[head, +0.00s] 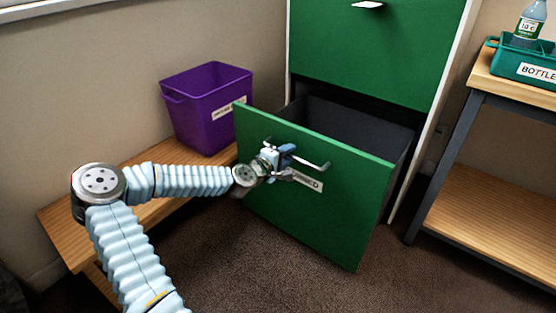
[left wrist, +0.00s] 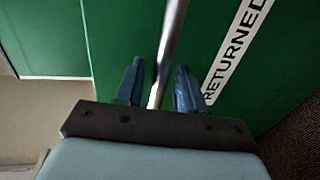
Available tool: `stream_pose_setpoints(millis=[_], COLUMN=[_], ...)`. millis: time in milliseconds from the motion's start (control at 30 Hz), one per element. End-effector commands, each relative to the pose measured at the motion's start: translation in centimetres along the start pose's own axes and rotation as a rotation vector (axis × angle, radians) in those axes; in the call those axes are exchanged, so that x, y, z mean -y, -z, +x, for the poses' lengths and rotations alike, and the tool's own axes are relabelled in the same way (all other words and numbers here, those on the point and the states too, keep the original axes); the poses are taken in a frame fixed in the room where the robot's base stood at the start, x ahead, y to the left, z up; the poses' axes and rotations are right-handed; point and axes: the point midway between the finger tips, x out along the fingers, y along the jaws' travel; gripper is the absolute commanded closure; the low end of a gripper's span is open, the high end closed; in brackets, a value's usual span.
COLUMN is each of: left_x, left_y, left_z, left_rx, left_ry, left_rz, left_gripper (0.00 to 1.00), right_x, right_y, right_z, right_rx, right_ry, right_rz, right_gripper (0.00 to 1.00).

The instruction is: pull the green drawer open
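The green drawer (head: 330,195) is the lower one of a green cabinet and stands pulled well out, its dark inside showing. Its front bears a label reading "RETURNED" (left wrist: 238,45), partly hidden in the head view by my gripper. My left gripper (head: 284,158) is at the drawer's metal handle (head: 315,165). In the left wrist view the handle bar (left wrist: 170,45) runs between the two blue fingers (left wrist: 157,85), with a small gap on each side. The fingers are apart and do not look closed on the bar. My right gripper is in neither view.
A shut upper drawer (head: 375,50) is above the open one. A purple bin (head: 205,120) stands on a low wooden bench (head: 165,155) at the left. A shelf table (head: 500,90) at the right holds a teal crate (head: 515,65) with a bottle (head: 528,25). Carpet lies clear in front.

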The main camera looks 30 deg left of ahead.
Motion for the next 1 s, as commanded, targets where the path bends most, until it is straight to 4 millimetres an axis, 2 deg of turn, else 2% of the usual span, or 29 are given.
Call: stream_pose_setpoints(millis=[500,700,1000], left_x=[-0.1,0.0,0.1], left_y=[0.2,0.1,0.1], left_z=[-11.1,-13.1,-13.3], left_rx=[-0.005,-0.003,-0.002], left_ry=[0.003,0.001,0.001], left_rz=[-0.001,-0.001,0.000], left_gripper=[0.62,0.62,0.62], right_x=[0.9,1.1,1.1], right_y=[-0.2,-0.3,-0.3], right_z=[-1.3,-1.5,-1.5], right_rx=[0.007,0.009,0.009], right_ry=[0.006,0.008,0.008], right_rz=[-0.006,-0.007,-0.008], right_gripper=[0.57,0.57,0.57])
